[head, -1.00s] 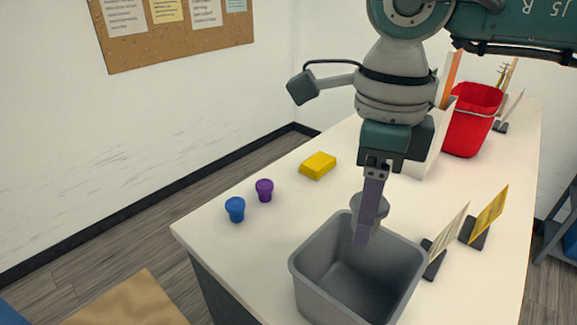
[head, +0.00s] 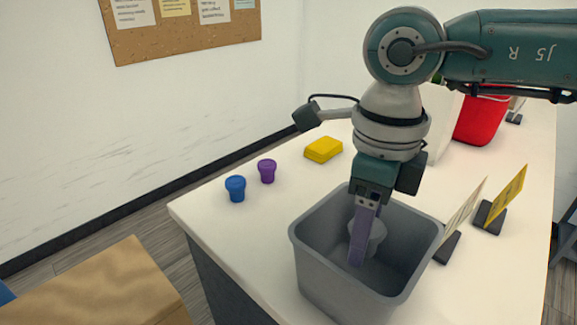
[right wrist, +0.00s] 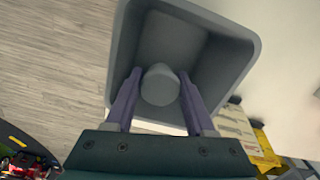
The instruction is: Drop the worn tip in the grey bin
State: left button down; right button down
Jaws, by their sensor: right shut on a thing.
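My right gripper (head: 360,245) points down into the mouth of the grey bin (head: 325,262). It is shut on a grey rounded piece, the worn tip (head: 376,238), which shows between and beside the purple fingers. In the right wrist view, the worn tip (right wrist: 160,85) sits between the two fingers (right wrist: 158,102), with the grey bin (right wrist: 240,75) around and behind it. The bin's visible floor looks empty. The bin stands on the white table near its front edge. My left gripper is not in view.
A blue tip (head: 235,188) and a purple tip (head: 267,171) stand left of the bin, with a yellow block (head: 323,149) behind. Two sign cards, one pale (head: 463,212) and one yellow (head: 507,197), stand right of the bin. A red bucket (head: 481,120) stands farther back.

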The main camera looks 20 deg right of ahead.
jog(key=shift+c, duration=0.8)
grip_release()
notch_tip(320, 180, up, 9)
jog(key=shift+b, duration=0.75)
jog(key=shift+r, duration=0.55)
